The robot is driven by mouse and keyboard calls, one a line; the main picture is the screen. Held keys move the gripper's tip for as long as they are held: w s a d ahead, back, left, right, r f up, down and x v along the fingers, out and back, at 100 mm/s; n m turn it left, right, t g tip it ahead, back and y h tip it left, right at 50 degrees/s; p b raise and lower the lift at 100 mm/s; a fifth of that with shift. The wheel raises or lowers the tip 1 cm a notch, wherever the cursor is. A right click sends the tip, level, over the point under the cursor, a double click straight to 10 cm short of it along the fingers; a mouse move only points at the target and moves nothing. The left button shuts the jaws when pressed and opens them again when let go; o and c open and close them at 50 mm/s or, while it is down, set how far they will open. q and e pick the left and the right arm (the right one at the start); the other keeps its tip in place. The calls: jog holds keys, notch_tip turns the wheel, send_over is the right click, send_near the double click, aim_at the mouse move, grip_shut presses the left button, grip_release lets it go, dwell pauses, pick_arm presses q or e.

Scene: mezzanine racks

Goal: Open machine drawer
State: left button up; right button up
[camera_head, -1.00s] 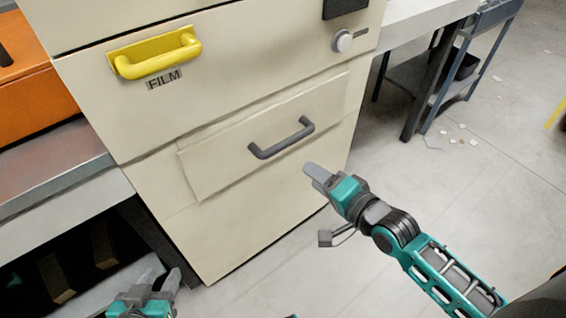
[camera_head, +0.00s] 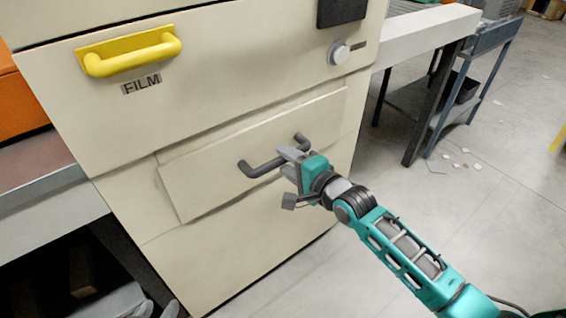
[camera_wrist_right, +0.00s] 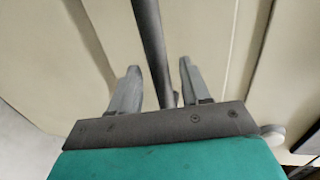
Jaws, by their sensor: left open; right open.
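The cream machine (camera_head: 110,130) has a lower drawer (camera_head: 200,185) with a dark grey bar handle (camera_head: 258,167). The drawer front looks flush or nearly flush with the machine. My right gripper (camera_head: 289,153) is open at the handle, covering its middle and right part in the head view. In the right wrist view the handle bar (camera_wrist_right: 150,45) runs between the two open fingers (camera_wrist_right: 157,88), with gaps showing on both sides.
A grey shelf (camera_head: 45,200) stands at left and a dark cart (camera_head: 460,90) at right. The floor (camera_head: 500,220) at right is mostly clear.

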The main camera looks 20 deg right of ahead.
jog(key=shift+x, duration=1.15)
jog(key=shift+c, duration=0.3)
grip_shut()
